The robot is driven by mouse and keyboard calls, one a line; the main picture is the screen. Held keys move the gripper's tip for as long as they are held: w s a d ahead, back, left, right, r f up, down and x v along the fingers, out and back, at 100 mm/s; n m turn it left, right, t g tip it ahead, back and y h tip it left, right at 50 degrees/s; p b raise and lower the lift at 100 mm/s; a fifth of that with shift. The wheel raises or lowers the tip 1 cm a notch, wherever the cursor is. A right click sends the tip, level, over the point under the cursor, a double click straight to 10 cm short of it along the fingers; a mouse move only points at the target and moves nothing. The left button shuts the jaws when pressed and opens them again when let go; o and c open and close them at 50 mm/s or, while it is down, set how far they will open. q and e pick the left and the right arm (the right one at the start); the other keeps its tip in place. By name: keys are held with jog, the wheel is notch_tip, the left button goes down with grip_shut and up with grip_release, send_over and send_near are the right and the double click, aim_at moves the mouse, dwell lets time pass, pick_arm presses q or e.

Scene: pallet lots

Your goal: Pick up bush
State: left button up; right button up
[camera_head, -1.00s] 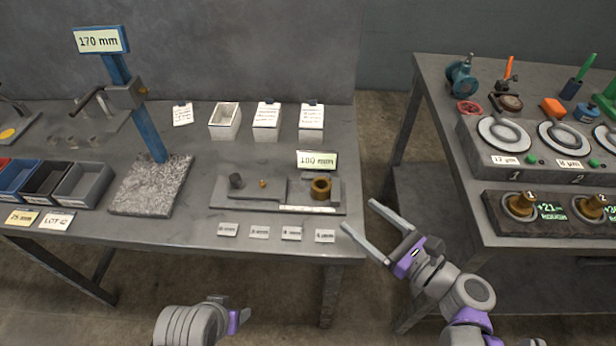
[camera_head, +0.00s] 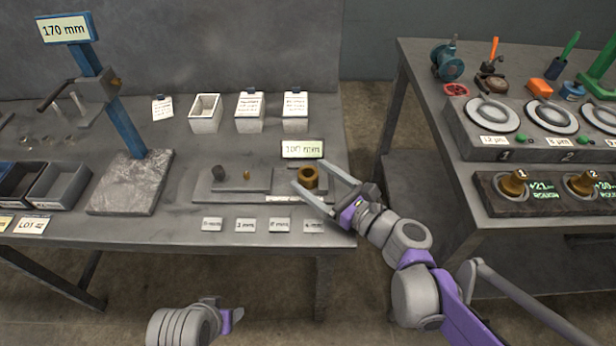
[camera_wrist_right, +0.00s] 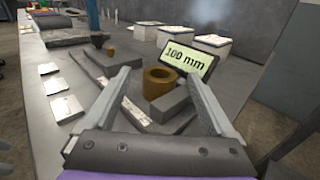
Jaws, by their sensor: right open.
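The bush is a short brown-gold ring (camera_head: 308,177) standing upright on a grey fixture plate near the right end of the left table. It also shows in the right wrist view (camera_wrist_right: 159,82), ahead of and between the fingers. My right gripper (camera_head: 312,185) is open around the near side of the bush's place in the head view, with no visible grip on it. Its two fingers show in the right wrist view (camera_wrist_right: 160,100) with nothing held. My left gripper (camera_head: 232,318) is at the bottom of the head view; its jaws are not clear.
A "100 mm" sign (camera_head: 302,149) stands just behind the bush. A grey block (camera_wrist_right: 170,108) sits close to the bush. White bins (camera_head: 205,114) stand behind, and small label cards (camera_head: 246,225) lie in front. A second table (camera_head: 470,190) stands right.

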jog(key=shift+c, duration=0.3)
grip_shut()
